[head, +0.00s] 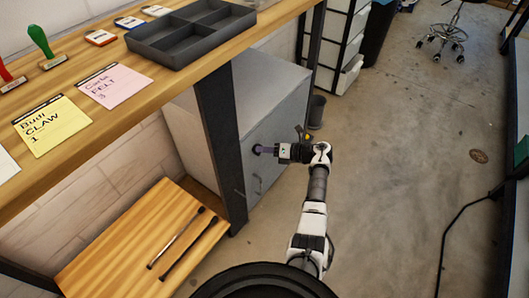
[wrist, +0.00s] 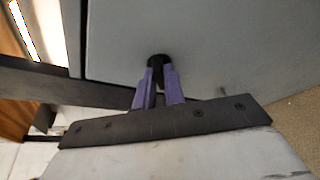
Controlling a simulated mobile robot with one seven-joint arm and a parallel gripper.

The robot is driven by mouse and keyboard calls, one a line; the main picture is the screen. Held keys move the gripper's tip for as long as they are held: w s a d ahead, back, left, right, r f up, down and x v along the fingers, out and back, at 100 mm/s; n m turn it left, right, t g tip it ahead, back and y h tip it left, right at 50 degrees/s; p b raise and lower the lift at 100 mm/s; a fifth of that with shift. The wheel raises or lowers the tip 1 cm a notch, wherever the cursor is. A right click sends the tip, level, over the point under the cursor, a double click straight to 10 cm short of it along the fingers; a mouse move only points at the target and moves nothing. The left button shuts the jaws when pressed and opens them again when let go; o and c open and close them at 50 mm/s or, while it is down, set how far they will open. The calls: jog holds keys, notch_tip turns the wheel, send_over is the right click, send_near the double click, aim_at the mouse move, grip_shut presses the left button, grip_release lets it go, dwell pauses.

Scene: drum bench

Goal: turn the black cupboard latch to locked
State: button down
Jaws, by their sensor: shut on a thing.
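The black latch (wrist: 158,60) sits on the grey cupboard door (wrist: 205,40) in the wrist view, and only its dark round end shows between my fingertips. The grey cupboard (head: 270,85) stands under the bench in the head view. My gripper (head: 259,150) reaches its door from the right, with purple fingers against the front. In the wrist view my gripper (wrist: 158,72) is shut on the latch. The fingers hide most of it, so I cannot tell which way it is turned. A thin handle (head: 257,184) shows lower on the door.
A dark bench leg (head: 220,140) stands close left of my gripper. The wooden bench top (head: 110,125) carries a dark tray (head: 160,58), notes and stamps. A low wooden shelf (head: 120,225) holds two dark sticks. A bin (head: 317,112) stands beyond the cupboard.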

jog(key=shift+w+a+f+m+g+y+b, duration=0.1)
jog(key=shift+f+m+g+y+b, duration=0.1)
jog(key=shift+m+y+b, duration=0.8)
jog(key=shift+w+a+f+m+g+y+b, duration=0.15)
jog(key=shift+m+y+b, duration=0.35)
jog(key=shift+m+b, duration=1)
jog(key=shift+d+r+m+p, duration=0.1)
jog(key=shift+m+p, duration=0.25)
jog(key=shift+m, duration=0.25)
jog(key=c, duration=1.5)
grip_release()
jog(key=shift+s, duration=0.1)
jog(key=shift+f, duration=0.2)
jog(key=shift+r, duration=0.1)
